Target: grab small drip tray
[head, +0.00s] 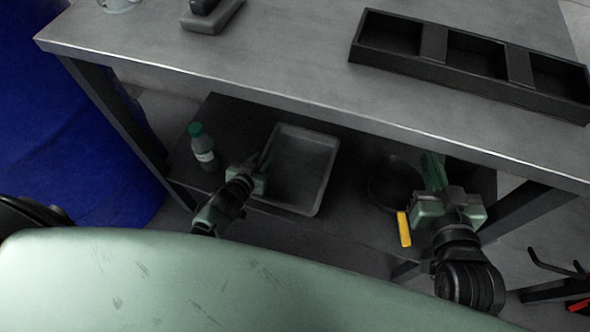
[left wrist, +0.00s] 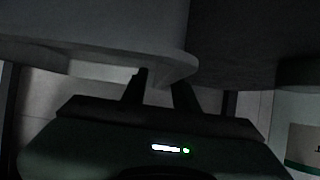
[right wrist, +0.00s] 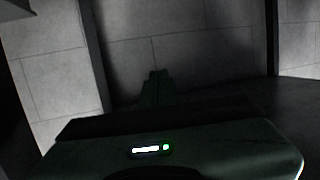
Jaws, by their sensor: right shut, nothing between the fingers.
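A grey rectangular tray (head: 318,185) with a raised rim lies on the dark lower shelf in the head view. A round black dish (head: 381,187) is to its right, partly in shadow; I cannot tell by look which is the small drip tray. My left gripper (head: 265,160) is at the rectangular tray's left edge. In the left wrist view its fingers (left wrist: 162,90) stand apart, close to a grey rim (left wrist: 150,68); contact is unclear. My right gripper (head: 432,162) is shut and empty, right of the round dish; its closed fingers show in the right wrist view (right wrist: 156,80).
A bottle with a green cap (head: 203,150) stands left of the rectangular tray. A yellow item (head: 404,229) lies near my right gripper. The tabletop (head: 290,62) overhangs the shelf and carries a black compartment tray (head: 433,44). A blue barrel (head: 70,130) is at left.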

